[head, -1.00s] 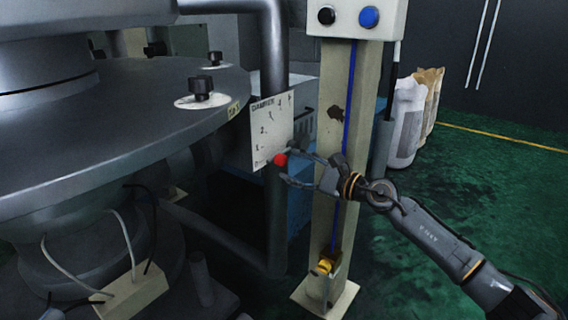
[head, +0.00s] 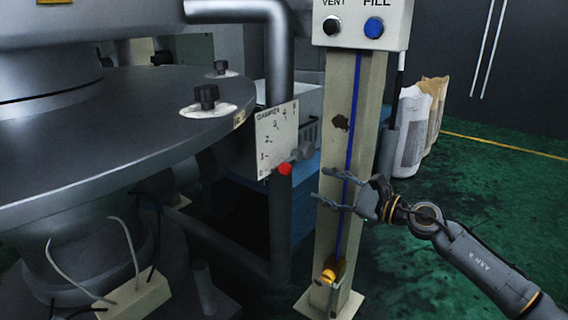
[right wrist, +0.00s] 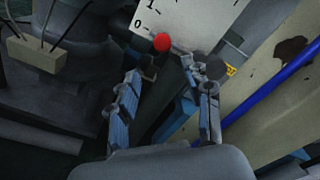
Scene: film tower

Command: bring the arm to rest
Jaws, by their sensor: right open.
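My right gripper (head: 316,188) is open and empty in the head view, in front of the beige post (head: 340,130). Its fingers point left, toward the red knob (head: 285,169) at the lower edge of the white damper scale plate (head: 276,135), with a gap between. In the right wrist view the two fingers (right wrist: 165,100) are spread apart, and the red knob (right wrist: 162,42) lies beyond them near the 0 mark. My left gripper is not in view.
A control box (head: 362,22) with a black VENT button and a blue FILL button tops the post. A large grey round machine (head: 110,130) fills the left. Paper sacks (head: 418,120) stand behind on the right. Green floor (head: 480,190) is open at right.

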